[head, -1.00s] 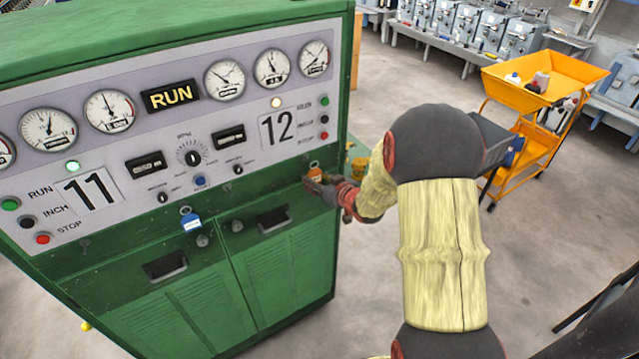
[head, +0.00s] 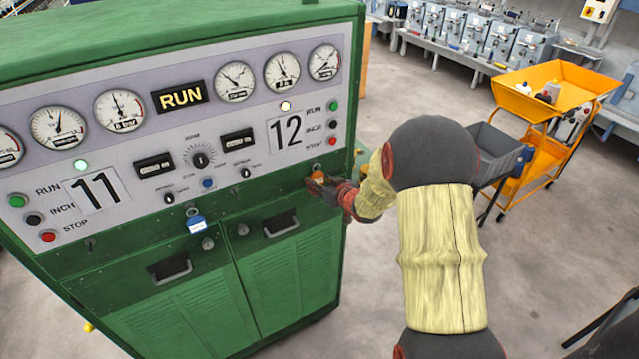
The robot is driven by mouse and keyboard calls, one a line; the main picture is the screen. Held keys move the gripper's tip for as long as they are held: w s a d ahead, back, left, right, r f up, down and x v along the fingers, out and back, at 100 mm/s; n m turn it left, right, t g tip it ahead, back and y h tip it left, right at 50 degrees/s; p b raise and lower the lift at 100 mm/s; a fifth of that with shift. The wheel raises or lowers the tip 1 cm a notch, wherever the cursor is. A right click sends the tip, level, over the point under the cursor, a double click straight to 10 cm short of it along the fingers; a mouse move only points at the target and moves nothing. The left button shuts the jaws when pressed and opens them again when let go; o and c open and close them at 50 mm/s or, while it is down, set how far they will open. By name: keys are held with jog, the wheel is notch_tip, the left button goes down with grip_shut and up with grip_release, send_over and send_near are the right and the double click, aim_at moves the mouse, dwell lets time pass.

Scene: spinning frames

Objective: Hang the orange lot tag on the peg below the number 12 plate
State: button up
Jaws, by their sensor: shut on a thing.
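The orange lot tag (head: 317,176) is a small patch at the tip of my gripper (head: 322,184), which is shut on it. The gripper is at the right end of the green cabinet's front, just below and right of the number 12 plate (head: 286,131). The peg below that plate cannot be made out; my gripper and the tag may cover it. Whether the tag touches a peg cannot be told. A blue tag (head: 196,224) hangs on the front below and right of the number 11 plate (head: 96,190).
The green cabinet (head: 285,275) has gauges, knobs and buttons on its panel. Two recessed handles (head: 280,225) (head: 168,267) sit below. A grey bin (head: 495,150) and an orange trolley (head: 545,95) stand to the right. The floor between is clear.

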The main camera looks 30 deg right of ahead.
dwell(0.4)
jog(key=o, duration=1.1)
jog(key=v, duration=1.2)
jog(key=s+d+f+m+g+h, duration=0.2)
jog(key=s+d+f+g+h, duration=0.2)
jog(key=s+d+f+g, duration=0.45)
jog(key=s+a+m+g+b, duration=0.1)
jog(key=s+a+g+b, duration=0.1)
jog(key=s+a+b, duration=0.7)
jog(key=s+a+n+y+b, duration=0.1)
jog(key=s+a+b, duration=0.2)
jog(key=a, duration=0.3)
jog(key=s+a+r+t+y+b, duration=0.1)
jog(key=s+a+b, duration=0.3)
jog(key=a, duration=0.3)
jog(key=s+a+r+n+t+y+b, duration=0.1)
jog(key=s+a+b, duration=0.2)
jog(key=a, duration=0.3)
jog(key=shift+s+a+r+n+t+y, duration=0.15)
jog(key=shift+s+n+t+y, duration=0.15)
jog(key=shift+s, duration=0.55)
